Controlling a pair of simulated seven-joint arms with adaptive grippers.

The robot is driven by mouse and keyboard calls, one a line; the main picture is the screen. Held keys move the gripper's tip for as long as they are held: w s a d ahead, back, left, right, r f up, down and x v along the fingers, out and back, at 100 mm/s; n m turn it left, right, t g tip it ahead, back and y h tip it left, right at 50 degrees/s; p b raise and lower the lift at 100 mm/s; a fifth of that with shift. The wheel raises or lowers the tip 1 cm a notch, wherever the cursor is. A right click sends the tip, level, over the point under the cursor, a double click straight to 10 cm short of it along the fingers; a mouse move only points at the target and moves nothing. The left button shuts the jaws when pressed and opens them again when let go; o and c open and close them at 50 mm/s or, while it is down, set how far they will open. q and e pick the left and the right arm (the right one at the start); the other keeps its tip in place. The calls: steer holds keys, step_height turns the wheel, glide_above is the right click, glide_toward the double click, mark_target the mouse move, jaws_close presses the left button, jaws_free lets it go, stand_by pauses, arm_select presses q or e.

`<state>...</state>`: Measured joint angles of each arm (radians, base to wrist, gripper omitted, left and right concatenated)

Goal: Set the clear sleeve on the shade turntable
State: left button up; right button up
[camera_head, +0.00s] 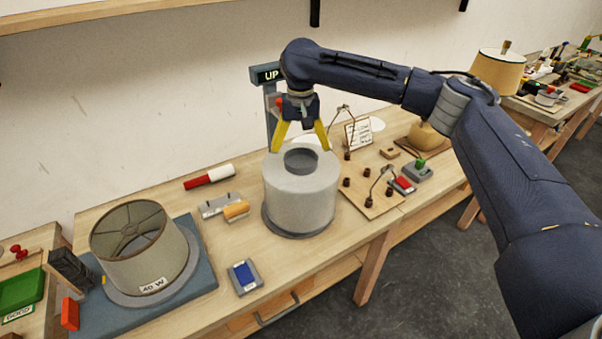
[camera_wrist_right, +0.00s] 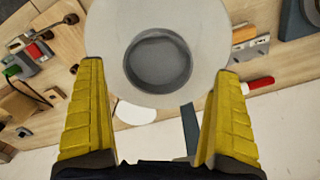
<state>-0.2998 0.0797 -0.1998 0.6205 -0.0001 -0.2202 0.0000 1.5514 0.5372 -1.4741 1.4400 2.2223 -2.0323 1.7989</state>
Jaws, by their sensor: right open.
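A pale grey-white cylinder (camera_head: 300,205) with a round opening in its top stands upright on a darker grey round base (camera_head: 272,228) near the table's middle. It looks opaque, so I cannot tell whether it is the clear sleeve. My right gripper (camera_head: 302,149) is open and empty, pointing down just above the cylinder's top. In the right wrist view, the yellow fingers (camera_wrist_right: 158,70) lie either side of the cylinder's opening (camera_wrist_right: 158,62). A beige lampshade (camera_head: 145,250) stands on a grey disc (camera_head: 165,292) marked 40 W, perhaps the shade turntable. My left gripper is out of view.
An UP sign (camera_head: 268,74) stands behind the cylinder. A red and white rod (camera_head: 209,177), a metal piece with an orange block (camera_head: 236,210) and a blue-faced box (camera_head: 245,277) lie nearby. A wiring board (camera_head: 370,190) is at right. A blue mat (camera_head: 205,268) underlies the lampshade's disc.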

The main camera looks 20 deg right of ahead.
mark_target(301, 165)
steer(key=shift+d+f, duration=0.1)
steer(key=shift+f, duration=2.55)
steer(key=c, duration=1.5)
steer(key=shift+r, duration=0.15)
